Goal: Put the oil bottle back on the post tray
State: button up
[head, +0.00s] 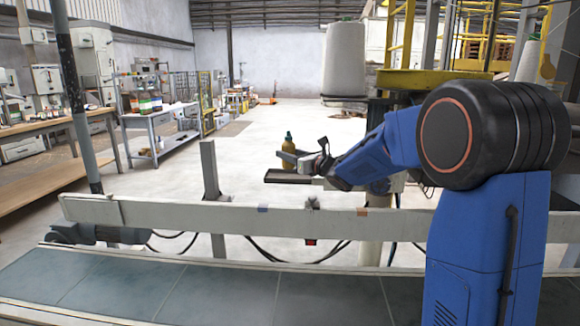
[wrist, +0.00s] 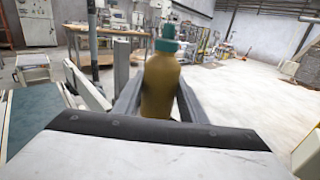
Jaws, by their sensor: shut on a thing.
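The oil bottle (wrist: 160,88) is yellow-brown with a teal cap and stands upright between the two fingers of my gripper (wrist: 157,100) in the wrist view. My gripper is shut on it. In the head view the oil bottle (head: 288,150) shows small, just left of my gripper (head: 297,158). The dark post tray (head: 288,177) lies right below the bottle, beyond the conveyor rail. The bottle's base is hidden behind the gripper in the wrist view, and I cannot tell whether it touches the tray.
A conveyor belt (head: 170,290) runs across the front, with a pale side rail (head: 250,220) behind it. A grey upright post (head: 211,185) rises left of the tray. Open floor (head: 270,122) lies beyond.

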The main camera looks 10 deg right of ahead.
aim_at(289, 164)
jog(key=shift+a+f, duration=0.1)
jog(key=shift+f, duration=1.8)
jog(key=shift+f, duration=0.15)
jog(key=o, duration=1.1)
